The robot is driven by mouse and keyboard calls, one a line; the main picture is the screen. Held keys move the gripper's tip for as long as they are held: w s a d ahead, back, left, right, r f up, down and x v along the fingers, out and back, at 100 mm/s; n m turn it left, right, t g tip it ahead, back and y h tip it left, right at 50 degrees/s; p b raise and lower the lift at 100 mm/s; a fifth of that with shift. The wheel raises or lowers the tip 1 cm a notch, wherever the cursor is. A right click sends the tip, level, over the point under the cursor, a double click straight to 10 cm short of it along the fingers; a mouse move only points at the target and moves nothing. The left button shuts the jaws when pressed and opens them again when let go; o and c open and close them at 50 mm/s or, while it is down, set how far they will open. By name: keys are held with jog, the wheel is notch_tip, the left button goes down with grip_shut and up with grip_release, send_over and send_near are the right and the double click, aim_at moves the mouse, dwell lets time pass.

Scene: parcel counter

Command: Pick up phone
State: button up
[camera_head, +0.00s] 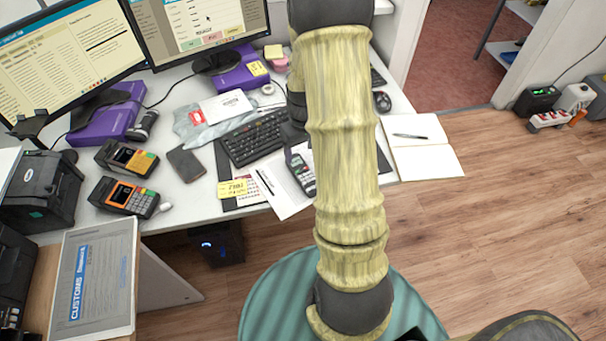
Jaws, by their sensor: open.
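A dark cordless phone handset (301,174) with a small screen and keypad lies near the front edge of the white desk, just left of my arm. It rests partly over a white paper sheet. A flat dark grey rectangular thing (186,162) lies further left on the desk; I cannot tell whether it is a smartphone or a wallet. My arm runs up the middle of the picture and hides part of the desk. My gripper is not visible, and nothing shows it near the handset.
A keyboard (255,140) lies behind the handset. Card terminals (126,157) stand to the left, below two monitors (68,52). An open notebook (421,144) with a pen lies right of my arm. A teal round seat (275,300) stands in front of the desk.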

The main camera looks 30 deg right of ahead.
aim_at(303, 172)
notch_tip(303, 172, down, 4)
dwell(0.4)
jog(key=shift+s+a+f, duration=0.1)
jog(key=shift+f, duration=1.2)
jog(key=shift+a+f, duration=0.1)
jog(key=shift+f, duration=1.2)
jog(key=c, duration=1.3)
jog(key=shift+r, duration=0.15)
